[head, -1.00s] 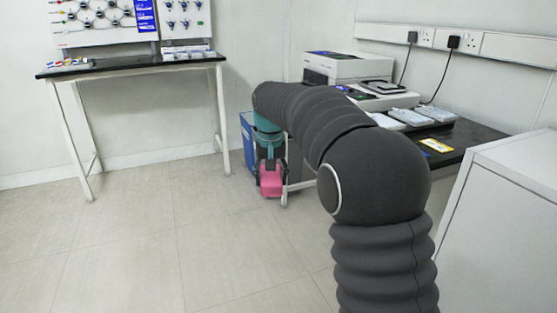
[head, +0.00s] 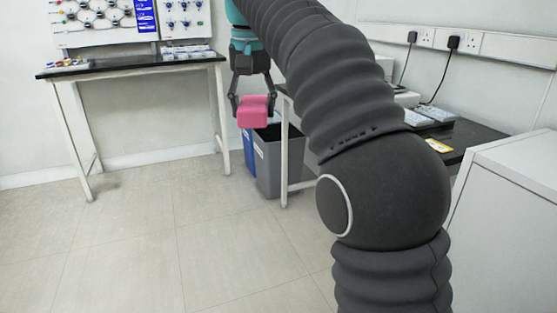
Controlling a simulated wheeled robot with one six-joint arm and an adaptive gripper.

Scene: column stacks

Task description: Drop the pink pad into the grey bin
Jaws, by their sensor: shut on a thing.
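The pink pad (head: 252,112) is a small pink block held up in the air. My gripper (head: 252,99) points down and is shut on it, with a dark finger on each side. The grey bin (head: 278,170) stands on the floor below and a little to the right in the picture, open at the top with a dark inside. The pad appears above the bin's left rim in the picture; the exact depth between them I cannot tell. My arm hides part of the bin's right surroundings.
A blue bin (head: 248,148) stands against the grey bin's left side. A white table leg (head: 284,160) rises in front of the grey bin's right part. A black-topped table (head: 140,66) is at the left wall. The floor (head: 140,250) in front is clear.

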